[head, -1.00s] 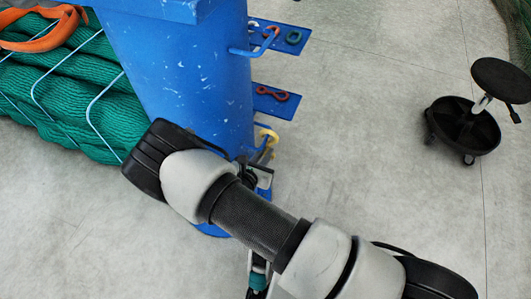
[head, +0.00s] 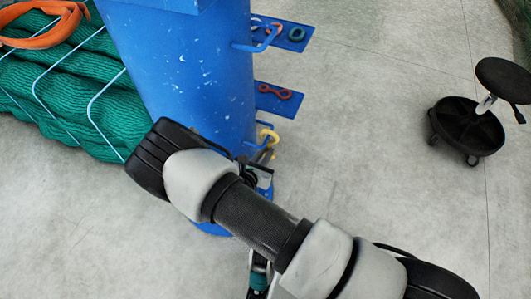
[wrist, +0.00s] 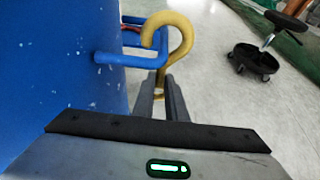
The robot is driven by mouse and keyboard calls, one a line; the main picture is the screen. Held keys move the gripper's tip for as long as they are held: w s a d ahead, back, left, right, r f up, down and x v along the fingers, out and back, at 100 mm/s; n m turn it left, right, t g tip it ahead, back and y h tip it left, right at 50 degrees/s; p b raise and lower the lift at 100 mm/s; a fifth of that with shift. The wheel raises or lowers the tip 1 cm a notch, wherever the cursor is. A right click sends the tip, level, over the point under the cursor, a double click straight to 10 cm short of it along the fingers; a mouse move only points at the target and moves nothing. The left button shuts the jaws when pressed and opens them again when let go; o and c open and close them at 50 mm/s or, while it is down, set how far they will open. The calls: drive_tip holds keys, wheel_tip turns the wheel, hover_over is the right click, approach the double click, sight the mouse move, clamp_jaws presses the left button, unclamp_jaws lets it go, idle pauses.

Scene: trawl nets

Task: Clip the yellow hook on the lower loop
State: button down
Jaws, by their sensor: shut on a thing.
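The yellow hook (wrist: 186,45) stands upright in my gripper (wrist: 161,92), its curved top above the fingertips and its mouth towards the left. In the head view the yellow hook (head: 268,135) shows beside the blue post, just beyond my gripper (head: 262,163), which my arm partly hides. The fingers are shut on the hook's lower part. The lower loop (wrist: 122,60), a bent blue rod, sticks out from the post and reaches the hook's mouth in the wrist view. I cannot tell whether the rod is inside the hook or behind it.
The blue post (head: 190,85) is close on the left. Above are an upper blue loop (head: 262,45) and blue plates holding a green ring (head: 297,34) and a red link (head: 275,92). Green netting (head: 60,100) lies left. A black stool (head: 467,125) stands right on open floor.

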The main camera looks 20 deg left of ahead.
drive_tip(key=shift+a+f+b, duration=0.2)
drive_tip(key=shift+f+b, duration=0.35)
drive_tip(key=shift+b, duration=0.05)
idle(0.3)
idle(0.5)
drive_tip(key=c, duration=1.8)
unclamp_jaws()
drive_tip(key=shift+o, duration=0.6)
drive_tip(key=shift+f, duration=0.1)
drive_tip(key=p+v, duration=0.3)
drive_tip(key=v, duration=1.4)
drive_tip(key=shift+p, duration=0.3)
drive_tip(key=shift+s+d, duration=0.1)
drive_tip(key=shift+s, duration=0.05)
